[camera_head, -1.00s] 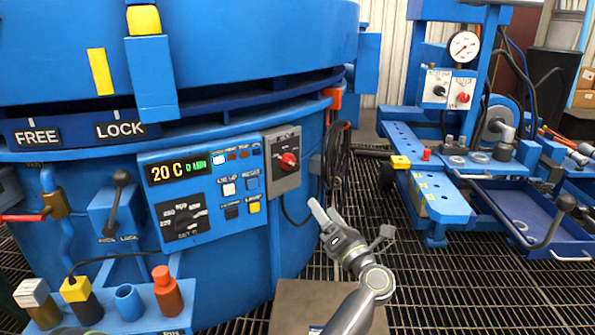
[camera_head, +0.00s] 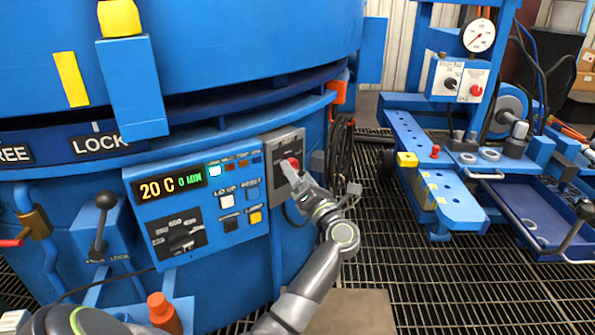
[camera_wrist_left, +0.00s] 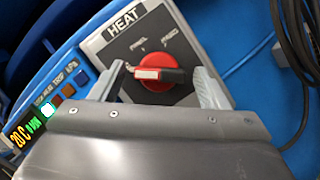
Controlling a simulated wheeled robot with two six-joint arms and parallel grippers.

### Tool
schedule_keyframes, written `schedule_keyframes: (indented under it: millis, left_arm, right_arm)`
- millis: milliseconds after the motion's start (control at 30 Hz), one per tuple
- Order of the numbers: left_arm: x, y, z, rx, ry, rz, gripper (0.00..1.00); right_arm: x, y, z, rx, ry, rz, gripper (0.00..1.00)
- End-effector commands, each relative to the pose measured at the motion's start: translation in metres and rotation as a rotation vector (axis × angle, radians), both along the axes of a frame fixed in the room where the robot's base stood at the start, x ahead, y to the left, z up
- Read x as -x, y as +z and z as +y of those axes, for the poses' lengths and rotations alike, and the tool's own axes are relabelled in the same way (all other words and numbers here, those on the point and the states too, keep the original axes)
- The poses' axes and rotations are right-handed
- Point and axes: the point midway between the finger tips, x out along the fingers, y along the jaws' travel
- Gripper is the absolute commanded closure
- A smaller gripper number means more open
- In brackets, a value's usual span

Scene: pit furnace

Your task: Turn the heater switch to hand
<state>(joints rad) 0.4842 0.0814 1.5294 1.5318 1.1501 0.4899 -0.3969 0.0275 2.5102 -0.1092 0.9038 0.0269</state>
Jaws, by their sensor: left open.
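The heater switch (camera_head: 292,163) is a red rotary knob on a grey box (camera_head: 284,143) at the right of the furnace control panel. In the left wrist view the red knob (camera_wrist_left: 153,72) has a bar handle lying nearly level, with a white mark on its left end. The plate above it reads HEAT; the small position labels are too blurred to read surely. My left gripper (camera_head: 291,180) is open in front of the box. In the wrist view its fingers (camera_wrist_left: 160,76) stand on either side of the knob, with gaps visible. My right gripper is out of view.
The control panel (camera_head: 198,205) beside the switch holds a display reading 20 C, a black dial and several buttons. Black cables (camera_head: 341,155) hang right of the box. A blue bench (camera_head: 440,170) stands farther right, with open grating floor between.

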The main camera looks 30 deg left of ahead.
Motion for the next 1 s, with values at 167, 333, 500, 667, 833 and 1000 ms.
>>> schedule_keyframes:
  millis: [167,333,500,667,833,1000]
  left_arm:
    - [-0.0001,0.0002,0.0001,0.0,0.0,0.0,0.31]
    - [0.0,0.0001,0.0002,0.0,0.0,0.0,0.47]
    - [0.0,0.0,0.0001,0.0,0.0,0.0,0.69]
    - [-0.0001,0.0001,0.0,0.0,0.0,0.001,0.76]
    - [-0.0001,0.0005,0.0,-0.001,0.0,0.005,0.76]
    - [0.0,0.0013,0.0,-0.003,0.0,0.017,0.76]
  right_arm:
    - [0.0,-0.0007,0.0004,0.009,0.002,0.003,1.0]
    - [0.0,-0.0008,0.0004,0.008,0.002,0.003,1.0]
    - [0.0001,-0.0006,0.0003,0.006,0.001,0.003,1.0]
    - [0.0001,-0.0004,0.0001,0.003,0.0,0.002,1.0]
    - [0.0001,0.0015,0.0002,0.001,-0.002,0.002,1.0]
    - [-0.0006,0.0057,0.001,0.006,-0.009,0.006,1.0]
